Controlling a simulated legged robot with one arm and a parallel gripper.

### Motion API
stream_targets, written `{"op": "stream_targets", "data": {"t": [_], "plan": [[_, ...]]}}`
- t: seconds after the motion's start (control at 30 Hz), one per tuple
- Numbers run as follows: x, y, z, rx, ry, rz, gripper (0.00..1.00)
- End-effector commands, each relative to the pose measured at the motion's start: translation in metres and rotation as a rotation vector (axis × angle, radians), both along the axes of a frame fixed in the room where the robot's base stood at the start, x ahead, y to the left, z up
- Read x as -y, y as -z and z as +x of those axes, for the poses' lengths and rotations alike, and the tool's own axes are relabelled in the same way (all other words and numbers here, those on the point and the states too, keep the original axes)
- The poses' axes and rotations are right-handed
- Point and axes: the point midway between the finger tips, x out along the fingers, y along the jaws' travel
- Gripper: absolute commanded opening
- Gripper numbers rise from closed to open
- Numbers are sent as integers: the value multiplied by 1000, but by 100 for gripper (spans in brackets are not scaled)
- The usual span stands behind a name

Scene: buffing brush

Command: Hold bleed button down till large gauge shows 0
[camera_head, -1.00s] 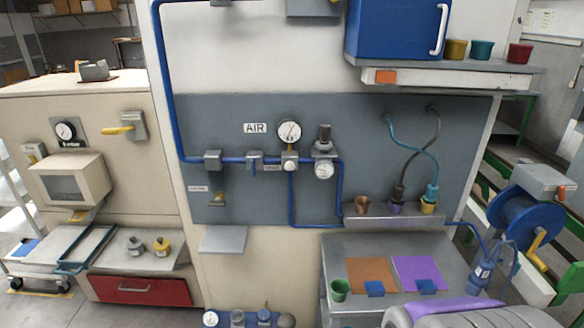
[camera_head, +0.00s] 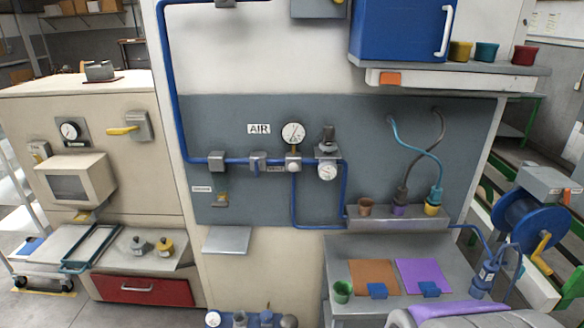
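The large round gauge (camera_head: 293,132) is on the grey wall panel beside the AIR sign (camera_head: 259,129). Its needle is too small to read exactly. Below it, on the blue pipe, is a small fitting with a pale round face (camera_head: 293,163); I cannot tell whether this is the bleed button. A smaller gauge (camera_head: 327,171) hangs under a regulator (camera_head: 327,146) to its right. A valve (camera_head: 257,160) sits on the pipe to the left, with a small unreadable label beside it. My gripper is not in view, and nothing is seen touching the panel.
A small grey shelf (camera_head: 227,239) juts out below the panel. A steel bench (camera_head: 338,257) with orange and purple mats and a green cup (camera_head: 342,291) stands at right. A blue hose reel (camera_head: 530,222) is at far right. A red drawer (camera_head: 140,290) is at left.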

Motion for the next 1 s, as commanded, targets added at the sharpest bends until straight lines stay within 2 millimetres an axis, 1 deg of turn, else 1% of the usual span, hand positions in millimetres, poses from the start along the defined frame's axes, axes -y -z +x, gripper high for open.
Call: {"op": "stream_targets", "data": {"t": [0.03, 0.3, 0.37, 1.0], "plan": [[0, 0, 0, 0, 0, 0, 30], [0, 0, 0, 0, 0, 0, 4], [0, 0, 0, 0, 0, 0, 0], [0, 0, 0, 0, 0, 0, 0]]}}
